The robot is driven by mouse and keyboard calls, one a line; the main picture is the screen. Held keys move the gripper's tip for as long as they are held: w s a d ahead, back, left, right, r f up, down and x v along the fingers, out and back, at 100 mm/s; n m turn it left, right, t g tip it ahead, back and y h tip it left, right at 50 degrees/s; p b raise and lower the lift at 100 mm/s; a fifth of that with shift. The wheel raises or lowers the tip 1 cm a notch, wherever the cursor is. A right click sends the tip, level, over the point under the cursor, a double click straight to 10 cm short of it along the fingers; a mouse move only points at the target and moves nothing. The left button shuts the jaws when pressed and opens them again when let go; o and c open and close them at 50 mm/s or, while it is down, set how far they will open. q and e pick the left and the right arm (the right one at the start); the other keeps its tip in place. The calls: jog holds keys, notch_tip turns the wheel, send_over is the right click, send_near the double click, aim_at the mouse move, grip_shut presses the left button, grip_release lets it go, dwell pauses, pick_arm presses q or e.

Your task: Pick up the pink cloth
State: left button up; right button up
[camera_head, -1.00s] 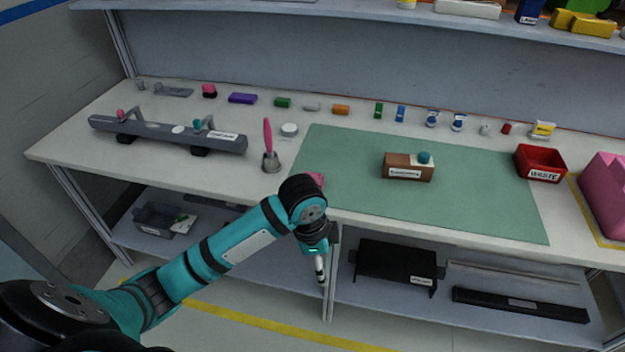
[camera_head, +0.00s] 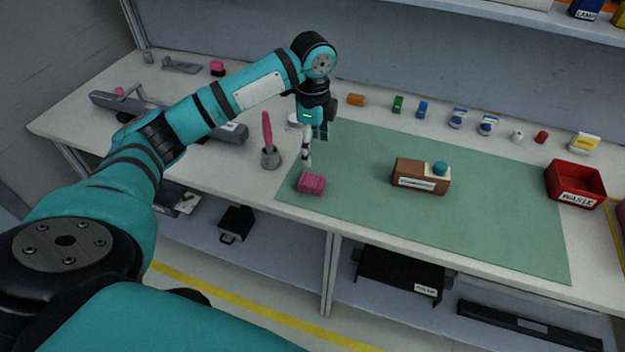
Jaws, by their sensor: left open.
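The pink cloth (camera_head: 311,183) is a small folded block lying at the front left of the green mat (camera_head: 480,224), near the table's front edge. My left gripper (camera_head: 307,161) points down just above and behind the cloth, apart from it as far as I can tell. It is open and empty. The arm comes in from the left and hides part of the table behind it. My right gripper is not in view.
A metal cup (camera_head: 270,158) with a pink-handled tool stands just left of the gripper. A brown block (camera_head: 421,177) with a teal knob sits mid-mat. A red waste bin (camera_head: 575,184) stands at the right. Several small items line the back. The mat's front middle is clear.

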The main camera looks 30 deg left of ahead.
pick_arm(q)
send_over(313, 180)
jog(key=f, duration=0.4)
jog(key=shift+w+f, duration=0.1)
jog(key=shift+w, duration=0.15)
notch_tip(313, 180, down, 3)
jog(key=shift+r+p, duration=0.1)
jog(key=shift+p, duration=0.25)
jog(key=shift+f, duration=0.25)
jog(key=f, duration=0.1)
jog(key=f+p, duration=0.1)
jog(key=f, duration=0.2)
jog(key=shift+s+f, duration=0.2)
jog(key=shift+s, duration=0.05)
jog(key=shift+f, duration=0.3)
jog(key=shift+d, duration=0.1)
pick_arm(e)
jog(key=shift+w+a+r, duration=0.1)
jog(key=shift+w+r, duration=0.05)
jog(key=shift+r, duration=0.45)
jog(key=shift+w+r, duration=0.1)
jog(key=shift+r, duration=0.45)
pick_arm(q)
jog(key=shift+c, duration=0.4)
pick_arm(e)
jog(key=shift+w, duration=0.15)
pick_arm(q)
jog(key=c, duration=1.2)
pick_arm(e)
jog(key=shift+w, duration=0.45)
